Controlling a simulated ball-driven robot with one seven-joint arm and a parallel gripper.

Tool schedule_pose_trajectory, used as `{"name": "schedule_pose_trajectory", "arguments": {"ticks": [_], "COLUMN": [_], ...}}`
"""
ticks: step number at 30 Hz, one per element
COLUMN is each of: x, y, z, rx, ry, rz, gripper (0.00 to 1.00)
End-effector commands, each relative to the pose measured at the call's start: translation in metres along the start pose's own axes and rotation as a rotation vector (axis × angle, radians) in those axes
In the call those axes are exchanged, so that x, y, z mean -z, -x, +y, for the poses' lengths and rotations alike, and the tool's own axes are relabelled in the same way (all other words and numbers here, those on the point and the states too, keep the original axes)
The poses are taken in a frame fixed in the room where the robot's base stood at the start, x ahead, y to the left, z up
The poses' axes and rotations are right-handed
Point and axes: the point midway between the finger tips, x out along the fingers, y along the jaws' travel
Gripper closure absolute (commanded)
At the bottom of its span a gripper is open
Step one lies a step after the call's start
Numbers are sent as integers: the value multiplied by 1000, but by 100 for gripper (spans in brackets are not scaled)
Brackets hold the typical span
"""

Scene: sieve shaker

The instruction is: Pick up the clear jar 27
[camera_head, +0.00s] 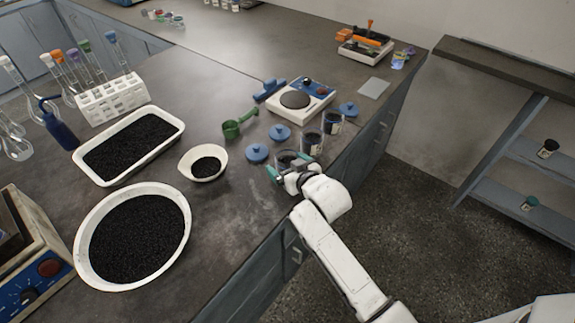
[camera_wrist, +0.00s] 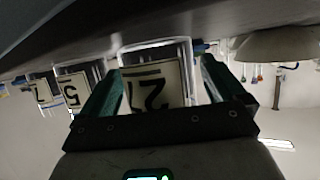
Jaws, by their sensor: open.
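The clear jar 27 (camera_wrist: 155,88) shows in the wrist view, upside down in the picture, with a white label reading 27. In the head view the jar (camera_head: 286,157) stands near the bench's edge and holds dark material, partly hidden by my gripper. My gripper (camera_head: 288,167) is open, with one green finger on each side of the jar. In the wrist view the fingers of my gripper (camera_wrist: 157,70) flank the label; I cannot tell whether they touch the glass.
Two similar jars, (camera_head: 311,143) and (camera_head: 332,123), stand behind in a row along the edge. Blue lids (camera_head: 257,153), a green scoop (camera_head: 238,127) and a scale (camera_head: 301,99) are close. A small bowl (camera_head: 204,165) with dark grains lies left. The front bench area is clear.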

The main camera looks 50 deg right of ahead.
Motion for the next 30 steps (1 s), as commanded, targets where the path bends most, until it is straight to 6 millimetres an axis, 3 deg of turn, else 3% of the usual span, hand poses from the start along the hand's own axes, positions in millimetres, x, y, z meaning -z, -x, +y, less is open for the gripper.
{"name": "schedule_pose_trajectory", "arguments": {"ticks": [7,26,30], "x": [0,0,0], "y": [-1,-1,-1], "z": [0,0,0], "rx": [0,0,0], "ry": [0,0,0], "rz": [-1,-1,1], "gripper": [3,64,66]}}
